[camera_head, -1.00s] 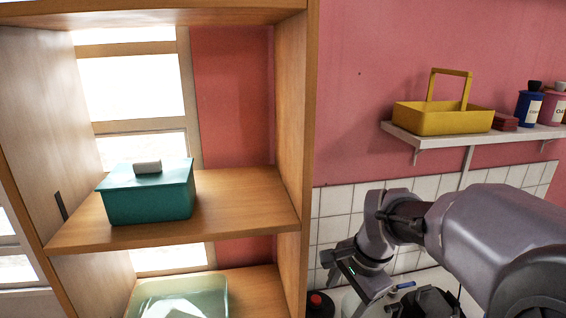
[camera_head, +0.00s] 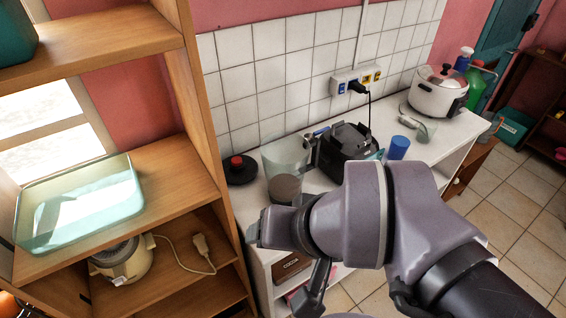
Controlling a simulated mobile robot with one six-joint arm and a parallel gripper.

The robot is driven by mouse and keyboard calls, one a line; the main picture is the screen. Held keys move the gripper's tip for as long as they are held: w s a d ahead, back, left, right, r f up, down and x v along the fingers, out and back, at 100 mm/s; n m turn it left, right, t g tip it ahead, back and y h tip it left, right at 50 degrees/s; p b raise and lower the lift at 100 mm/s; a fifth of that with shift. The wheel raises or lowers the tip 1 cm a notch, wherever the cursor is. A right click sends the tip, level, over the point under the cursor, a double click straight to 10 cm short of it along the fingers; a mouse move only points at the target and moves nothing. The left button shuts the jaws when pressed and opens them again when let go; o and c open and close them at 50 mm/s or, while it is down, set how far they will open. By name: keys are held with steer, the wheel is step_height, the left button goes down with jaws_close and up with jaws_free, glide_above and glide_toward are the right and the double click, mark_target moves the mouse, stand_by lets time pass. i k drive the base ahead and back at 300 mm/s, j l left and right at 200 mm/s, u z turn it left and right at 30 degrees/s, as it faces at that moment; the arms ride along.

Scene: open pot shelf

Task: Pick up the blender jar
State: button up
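The blender jar (camera_head: 285,166) is a clear, tapered jar with a grey bottom and a handle on its right. It stands upright on the white counter (camera_head: 318,186), left of a black appliance base. My gripper (camera_head: 288,262) is in front of and below the jar in the picture, apart from it as far as I can see. Its two fingers look spread, with nothing visible between them. My wrist covers part of the counter's front edge.
A black lid with a red knob (camera_head: 239,168) lies left of the jar. The black base (camera_head: 347,140) with a plugged cord and a blue cup (camera_head: 398,147) are to the right. A wooden shelf (camera_head: 205,150) stands close on the left. A rice cooker (camera_head: 438,92) is farther back.

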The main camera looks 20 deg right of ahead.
mark_target(285, 154)
steer(key=z, duration=1.65)
steer(key=u, duration=1.35)
steer(key=l, duration=0.6)
steer(key=u, duration=0.05)
